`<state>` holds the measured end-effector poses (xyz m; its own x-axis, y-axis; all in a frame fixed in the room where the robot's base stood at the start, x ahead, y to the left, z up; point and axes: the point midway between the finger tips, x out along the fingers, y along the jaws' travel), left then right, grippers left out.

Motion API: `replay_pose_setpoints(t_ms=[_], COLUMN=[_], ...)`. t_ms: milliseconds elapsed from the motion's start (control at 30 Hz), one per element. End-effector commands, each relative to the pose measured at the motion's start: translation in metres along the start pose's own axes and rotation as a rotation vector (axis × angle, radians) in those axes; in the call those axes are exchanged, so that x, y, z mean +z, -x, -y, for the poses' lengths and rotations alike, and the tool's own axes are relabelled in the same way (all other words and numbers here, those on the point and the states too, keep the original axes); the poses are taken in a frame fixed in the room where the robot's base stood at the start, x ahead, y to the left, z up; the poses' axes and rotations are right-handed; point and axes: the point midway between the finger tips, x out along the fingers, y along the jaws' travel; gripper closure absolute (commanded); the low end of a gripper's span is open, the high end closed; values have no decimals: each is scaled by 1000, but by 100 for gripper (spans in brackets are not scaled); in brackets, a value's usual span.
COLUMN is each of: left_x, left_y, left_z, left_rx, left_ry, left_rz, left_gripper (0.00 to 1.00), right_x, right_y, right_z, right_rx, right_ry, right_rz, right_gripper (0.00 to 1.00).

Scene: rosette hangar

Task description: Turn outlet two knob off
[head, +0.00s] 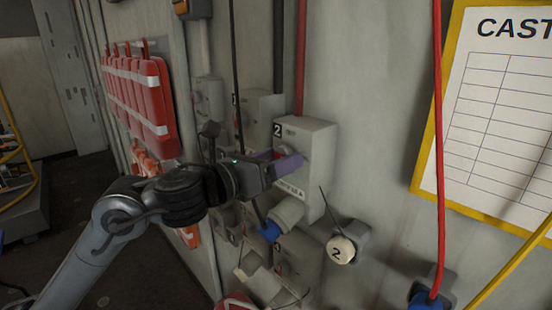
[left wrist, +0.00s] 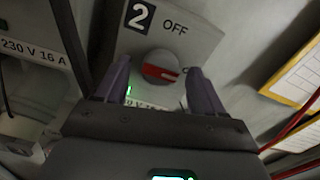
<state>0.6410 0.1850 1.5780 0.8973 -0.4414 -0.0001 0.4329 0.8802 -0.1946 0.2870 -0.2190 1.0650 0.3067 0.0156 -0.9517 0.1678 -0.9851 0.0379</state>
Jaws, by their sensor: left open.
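The outlet two box (head: 318,140) is a grey wall box with a black "2" label (head: 277,130). In the left wrist view its face shows the "2" label (left wrist: 139,15), the word OFF and a round grey knob (left wrist: 161,68) with a red bar. The red bar lies roughly level, tilted slightly, and points toward a partly hidden letter at the right, not toward OFF. My left gripper (head: 290,163) is open, its purple fingers on either side of the knob in the left wrist view (left wrist: 165,85). I cannot tell whether they touch it. My right gripper is not in view.
A round white cap marked 2 (head: 342,250) hangs below the box. A red cable (head: 438,150) runs down to a blue plug (head: 425,301) at the right. A yellow-framed board (head: 500,110) is on the wall. Other grey outlet boxes (head: 262,110) stand left.

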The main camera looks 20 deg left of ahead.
Motion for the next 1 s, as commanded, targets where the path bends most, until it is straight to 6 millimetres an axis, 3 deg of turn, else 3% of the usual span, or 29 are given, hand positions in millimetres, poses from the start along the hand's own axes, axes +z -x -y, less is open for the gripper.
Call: replay_pose_setpoints(t_ms=[200,567,1000], left_x=[0,0,1], left_y=[0,0,0], left_z=[0,0,0], left_rx=[0,0,-1], left_ry=[0,0,99], left_rz=[0,0,0], left_gripper=[32,87,87], right_x=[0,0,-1], right_y=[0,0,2], right_z=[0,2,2], right_rx=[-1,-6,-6], right_ry=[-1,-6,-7], right_rz=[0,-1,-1], right_gripper=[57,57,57])
